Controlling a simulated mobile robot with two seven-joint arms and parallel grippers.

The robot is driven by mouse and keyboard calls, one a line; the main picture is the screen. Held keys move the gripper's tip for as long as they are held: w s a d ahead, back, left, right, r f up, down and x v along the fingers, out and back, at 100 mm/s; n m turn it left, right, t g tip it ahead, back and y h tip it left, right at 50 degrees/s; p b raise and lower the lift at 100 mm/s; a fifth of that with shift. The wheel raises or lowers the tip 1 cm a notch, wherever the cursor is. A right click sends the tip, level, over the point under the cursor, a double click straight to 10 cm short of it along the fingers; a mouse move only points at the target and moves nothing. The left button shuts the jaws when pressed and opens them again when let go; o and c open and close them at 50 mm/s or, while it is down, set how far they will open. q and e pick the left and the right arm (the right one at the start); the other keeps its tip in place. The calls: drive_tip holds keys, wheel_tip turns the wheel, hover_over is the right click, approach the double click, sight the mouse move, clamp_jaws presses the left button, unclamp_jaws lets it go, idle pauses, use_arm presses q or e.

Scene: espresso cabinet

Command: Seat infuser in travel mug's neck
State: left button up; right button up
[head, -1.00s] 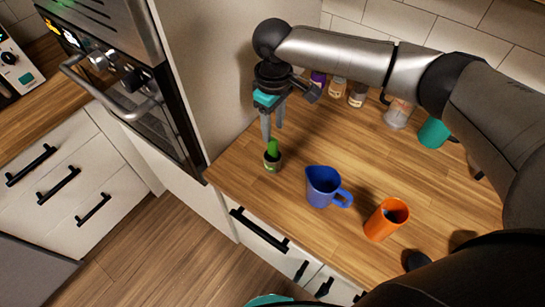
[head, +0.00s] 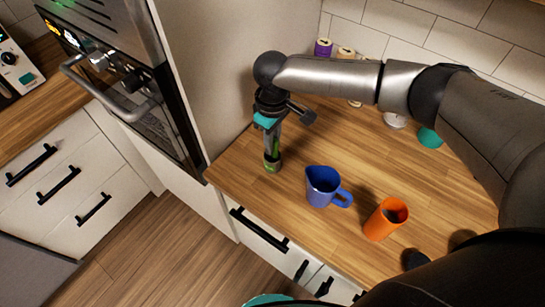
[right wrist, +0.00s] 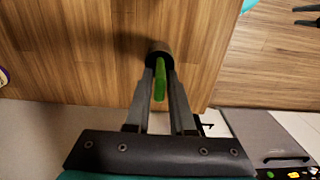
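A slim green upright piece (right wrist: 160,80), which looks like the infuser's handle, stands in a small dark round holder (right wrist: 158,48) near the counter's left edge. The lower part of the infuser is hidden in the holder. An orange upright cup (head: 376,226), probably the travel mug, stands to the right, open at the top. My left gripper is out of view.
A blue pitcher (head: 318,190) with its handle to the right stands between the holder and the orange cup. Small jars (head: 323,48) and a teal cup (head: 430,138) stand at the back, partly behind my arm.

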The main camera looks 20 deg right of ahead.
clamp_jaws()
idle(0.9)
